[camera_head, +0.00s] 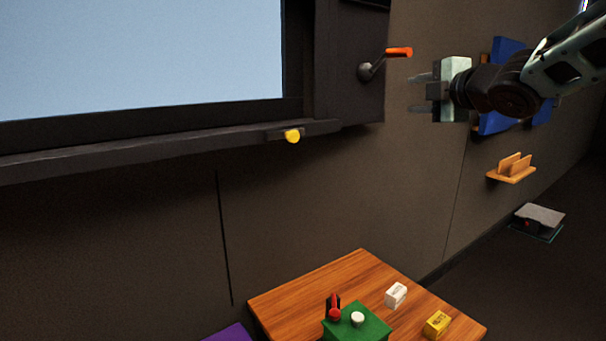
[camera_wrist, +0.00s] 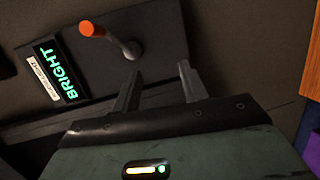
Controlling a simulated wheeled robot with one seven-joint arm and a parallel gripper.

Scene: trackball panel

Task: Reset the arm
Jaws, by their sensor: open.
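My gripper (camera_head: 422,93) is in the upper right of the head view, raised in front of the wall and pointing left. Its two fingers are apart with nothing between them. In the wrist view the open fingers (camera_wrist: 158,88) point up toward a crank lever with an orange handle (camera_wrist: 92,29). The lever, also in the head view (camera_head: 398,52), sits on a dark panel, a little left of and above the fingertips, and looks apart from them. A lit sign reading BRIGHT (camera_wrist: 61,72) is on the same panel in the wrist view.
A wooden table (camera_head: 300,290) holds a green box (camera_head: 362,325) with a red lever and white knob, a white block (camera_head: 396,295) and a yellow block (camera_head: 437,323). A ledge with a yellow knob (camera_head: 292,136) runs below the screen. A wooden shelf (camera_head: 512,175) is on the right wall.

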